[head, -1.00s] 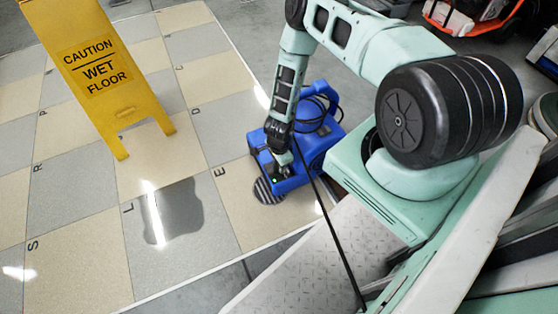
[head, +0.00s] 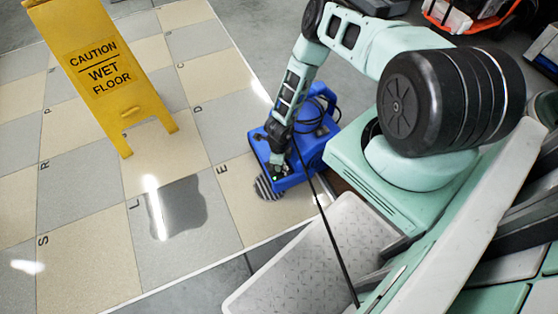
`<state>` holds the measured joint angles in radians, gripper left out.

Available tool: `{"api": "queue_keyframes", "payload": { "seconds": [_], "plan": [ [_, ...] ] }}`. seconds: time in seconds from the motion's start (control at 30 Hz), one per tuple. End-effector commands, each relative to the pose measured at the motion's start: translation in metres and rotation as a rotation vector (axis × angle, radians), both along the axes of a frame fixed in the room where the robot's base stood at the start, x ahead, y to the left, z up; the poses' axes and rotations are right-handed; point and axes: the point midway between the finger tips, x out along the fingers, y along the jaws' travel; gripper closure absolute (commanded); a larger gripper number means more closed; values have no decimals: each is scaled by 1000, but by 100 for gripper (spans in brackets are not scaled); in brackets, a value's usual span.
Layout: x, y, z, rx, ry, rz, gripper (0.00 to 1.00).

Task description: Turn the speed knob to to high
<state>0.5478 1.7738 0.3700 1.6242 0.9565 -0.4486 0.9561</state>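A blue floor machine (head: 318,146) stands on the checkered tiles at the centre right, with a black cable coiled on its top and a striped grey outlet at its front left. My arm reaches down over it. My gripper (head: 277,172) is at the machine's near top, close to a small green light. The gripper is small and dark here, so its fingers cannot be made out. The speed knob cannot be made out; the gripper and wrist cover that part of the machine.
A yellow wet floor sign (head: 105,75) stands at the upper left. A dark puddle (head: 182,215) lies on the tiles left of the machine. A black cable runs from the machine toward my base. Orange and dark equipment (head: 470,18) is at the top right.

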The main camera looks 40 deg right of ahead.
Motion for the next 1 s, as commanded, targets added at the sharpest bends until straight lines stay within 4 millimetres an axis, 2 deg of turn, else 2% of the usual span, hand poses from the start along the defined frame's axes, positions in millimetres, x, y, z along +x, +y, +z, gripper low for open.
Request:
{"api": "queue_keyframes", "payload": {
  "seconds": [0.57,0.6,0.67,1.0],
  "plan": [
    [0,1,0,2,1,-34,93],
    [0,1,0,2,1,-34,65],
    [0,1,0,2,1,-34,48],
    [0,0,3,1,-1,-32,48]
  ]
}}
